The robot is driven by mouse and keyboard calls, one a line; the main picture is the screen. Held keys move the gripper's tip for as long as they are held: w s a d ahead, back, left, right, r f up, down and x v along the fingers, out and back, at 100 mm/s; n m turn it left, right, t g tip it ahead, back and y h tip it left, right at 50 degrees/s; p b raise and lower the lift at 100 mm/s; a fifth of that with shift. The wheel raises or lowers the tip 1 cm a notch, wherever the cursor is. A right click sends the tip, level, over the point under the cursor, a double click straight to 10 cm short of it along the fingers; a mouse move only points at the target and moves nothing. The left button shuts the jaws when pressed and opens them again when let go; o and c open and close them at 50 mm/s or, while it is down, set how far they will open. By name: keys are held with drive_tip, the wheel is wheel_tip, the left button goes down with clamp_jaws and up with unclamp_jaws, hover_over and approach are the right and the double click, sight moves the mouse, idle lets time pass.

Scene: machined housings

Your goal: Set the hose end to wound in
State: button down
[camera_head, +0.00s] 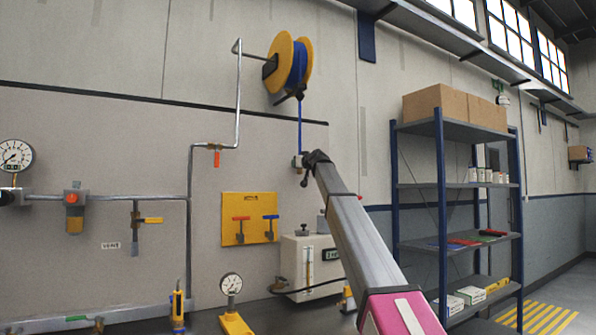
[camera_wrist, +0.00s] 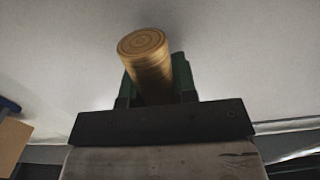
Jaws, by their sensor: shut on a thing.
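The hose reel (camera_head: 288,66), yellow with blue hose wound on it, is mounted high on the wall. A length of blue hose (camera_head: 300,125) hangs straight down from it to the hose end (camera_head: 298,161), where my gripper (camera_head: 305,165) is. In the wrist view a brass-coloured cylindrical fitting (camera_wrist: 147,62) stands between the green fingers of my gripper (camera_wrist: 158,82). My gripper is shut on this hose end. The finger contact is partly hidden by the fitting in the wrist view, and the hose itself does not show there.
A pipe (camera_head: 238,95) with valves runs along the wall left of the hose. A yellow panel (camera_head: 249,203) with red and blue handles and a beige box (camera_head: 300,262) are below. A blue shelf rack (camera_head: 440,180) stands to the right. The wall around the hose is clear.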

drive_tip(key=shift+r, duration=0.35)
drive_tip(key=c, duration=0.9)
unclamp_jaws()
drive_tip(key=shift+f, duration=0.1)
drive_tip(key=shift+s+d+f, duration=0.1)
drive_tip(key=shift+s+d, duration=0.2)
drive_tip(key=shift+s, duration=0.25)
drive_tip(key=v, duration=0.9)
drive_tip(key=shift+s+d, duration=0.2)
